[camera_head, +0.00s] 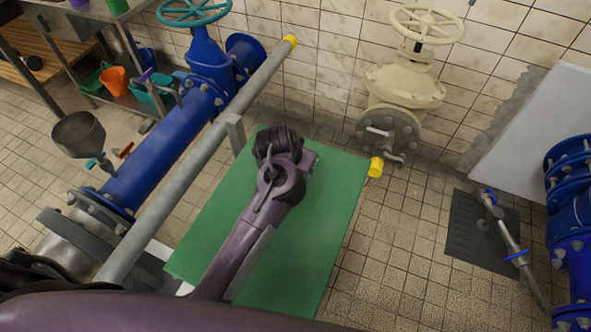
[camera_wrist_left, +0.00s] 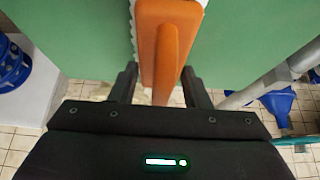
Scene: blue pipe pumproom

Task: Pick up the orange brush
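The orange brush (camera_wrist_left: 165,45) shows in the left wrist view, with its handle running toward me and a strip of white bristles along its left edge. It lies over a green surface. My left gripper (camera_wrist_left: 158,68) is open, with one dark finger on each side of the brush's near end and gaps visible beside the handle. In the head view my left arm reaches over the green table (camera_head: 325,225). The arm's wrist hides the left gripper's fingers and the brush there. My right gripper is in neither view.
A grey rail (camera_head: 190,175) runs along the table's left side, in front of a large blue pipe (camera_head: 165,150). A cream valve (camera_head: 405,85) stands behind the table. A shelf with an orange bucket (camera_head: 114,82) is at upper left. Bare table lies right of my arm.

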